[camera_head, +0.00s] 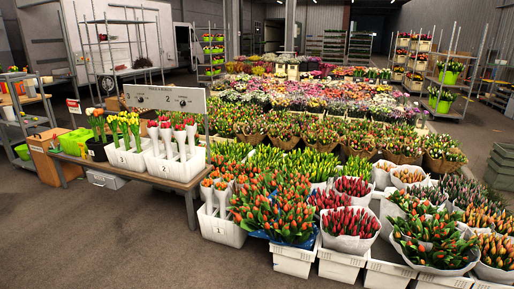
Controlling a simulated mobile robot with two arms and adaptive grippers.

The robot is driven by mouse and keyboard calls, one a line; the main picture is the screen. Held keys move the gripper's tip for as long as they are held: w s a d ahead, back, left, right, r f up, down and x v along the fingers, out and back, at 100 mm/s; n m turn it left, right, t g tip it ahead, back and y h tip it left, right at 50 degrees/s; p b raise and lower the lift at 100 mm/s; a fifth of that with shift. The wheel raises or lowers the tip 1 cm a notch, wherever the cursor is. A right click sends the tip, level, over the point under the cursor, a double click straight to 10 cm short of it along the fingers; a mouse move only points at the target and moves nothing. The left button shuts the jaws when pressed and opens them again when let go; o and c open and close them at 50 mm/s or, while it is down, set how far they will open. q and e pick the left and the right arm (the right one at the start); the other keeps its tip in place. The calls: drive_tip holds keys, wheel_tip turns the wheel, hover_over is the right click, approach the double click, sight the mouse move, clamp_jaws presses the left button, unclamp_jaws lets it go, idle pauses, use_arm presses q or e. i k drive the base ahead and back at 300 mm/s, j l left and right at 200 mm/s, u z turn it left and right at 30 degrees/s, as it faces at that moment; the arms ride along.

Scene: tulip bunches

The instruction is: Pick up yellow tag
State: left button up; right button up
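I cannot make out a yellow tag in the head view. Neither of my grippers shows in this view. A wooden bench (143,177) stands at the left, with white bins (177,168) of wrapped tulips on it. A grey panel (166,98) with numbers and dark round parts stands above these bins. Any small tag among the flowers is too small to tell or hidden.
Dense tulip bunches (290,213) in white crates (293,261) fill the middle and right. A white bin (221,229) of orange tulips stands on the floor by the bench. Metal racks (457,75) stand farther back. The grey floor (100,240) at front left is clear.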

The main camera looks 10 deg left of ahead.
sight(81, 146)
drive_tip(key=i+u, duration=0.2)
drive_tip(key=i, duration=0.35)
drive_tip(key=i+l+u, duration=0.2)
drive_tip(key=i, duration=0.3)
drive_tip(key=i+l+u, duration=0.2)
drive_tip(key=i, duration=0.35)
drive_tip(key=i+j+u, duration=0.3)
drive_tip(key=u, duration=0.2)
drive_tip(key=i+j+u, duration=0.1)
drive_tip(key=i+u, duration=0.85)
drive_tip(key=i+l+u, duration=0.15)
drive_tip(key=i+u, duration=0.45)
drive_tip(key=i, duration=1.85)
drive_tip(key=i+j+z, duration=0.1)
drive_tip(key=i+z, duration=0.4)
drive_tip(key=i+j+z, duration=0.95)
drive_tip(key=i, duration=0.15)
